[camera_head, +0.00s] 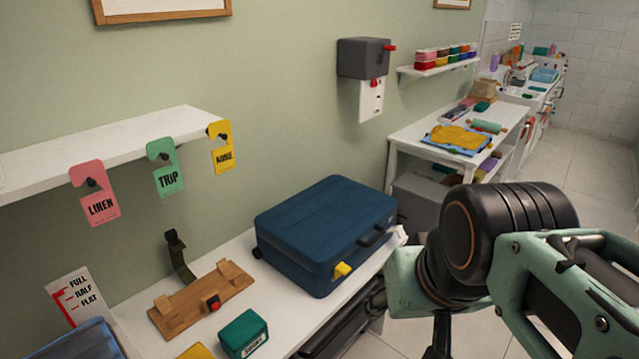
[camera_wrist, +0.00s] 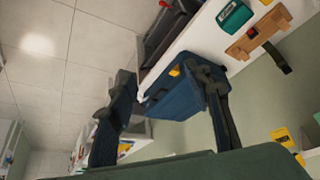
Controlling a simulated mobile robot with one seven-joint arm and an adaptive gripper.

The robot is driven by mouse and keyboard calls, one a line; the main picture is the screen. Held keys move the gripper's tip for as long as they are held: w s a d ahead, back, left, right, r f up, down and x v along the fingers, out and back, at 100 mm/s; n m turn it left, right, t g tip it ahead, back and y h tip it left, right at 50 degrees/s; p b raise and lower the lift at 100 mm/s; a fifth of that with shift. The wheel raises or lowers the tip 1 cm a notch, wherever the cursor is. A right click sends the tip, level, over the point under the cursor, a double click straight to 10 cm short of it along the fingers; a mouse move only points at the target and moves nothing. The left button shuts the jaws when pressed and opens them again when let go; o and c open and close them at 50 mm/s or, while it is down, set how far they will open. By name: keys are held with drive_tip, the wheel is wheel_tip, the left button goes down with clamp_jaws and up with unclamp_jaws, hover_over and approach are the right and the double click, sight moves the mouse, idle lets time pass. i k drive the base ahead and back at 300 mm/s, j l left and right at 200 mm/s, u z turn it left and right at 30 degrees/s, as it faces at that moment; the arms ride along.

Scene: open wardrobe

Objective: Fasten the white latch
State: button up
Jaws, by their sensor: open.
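A closed dark blue suitcase (camera_head: 325,228) lies on the white bench, its black handle (camera_head: 372,237) on the front side. A yellow latch (camera_head: 342,271) sticks out of its front near the left corner. A small white piece (camera_head: 400,236) shows by its right front corner; I cannot tell whether it is a latch or the bench. In the wrist view the suitcase (camera_wrist: 178,104) and yellow latch (camera_wrist: 175,70) appear beyond my gripper (camera_wrist: 163,76). Its dark fingers are spread, with nothing held between them. In the head view my arm fills the lower right.
The white bench (camera_head: 236,250) also holds a wooden board (camera_head: 205,297) with a red button and a green box (camera_head: 243,333). A shelf (camera_head: 110,140) with hanging tags is above left. A grey wall box (camera_head: 362,57) and a side table (camera_head: 405,136) stand behind.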

sight(398, 230)
drive_tip(key=l+u, duration=0.25)
drive_tip(key=u, duration=0.2)
drive_tip(key=i+l+u, duration=0.1)
drive_tip(key=l+u, duration=0.2)
drive_tip(key=u, duration=0.15)
drive_tip(key=l+u, duration=0.35)
drive_tip(key=l, duration=0.8)
drive_tip(key=k+l+u, duration=0.1)
drive_tip(key=l, duration=0.25)
drive_tip(key=k+l+u, duration=0.1)
drive_tip(key=l, duration=0.3)
drive_tip(key=k+l, duration=0.15)
drive_tip(key=l, duration=0.2)
drive_tip(key=k+l, duration=0.1)
drive_tip(key=l, duration=0.4)
drive_tip(key=k+l, duration=0.1)
drive_tip(key=l, duration=0.4)
drive_tip(key=k+l, duration=0.1)
drive_tip(key=l, duration=0.35)
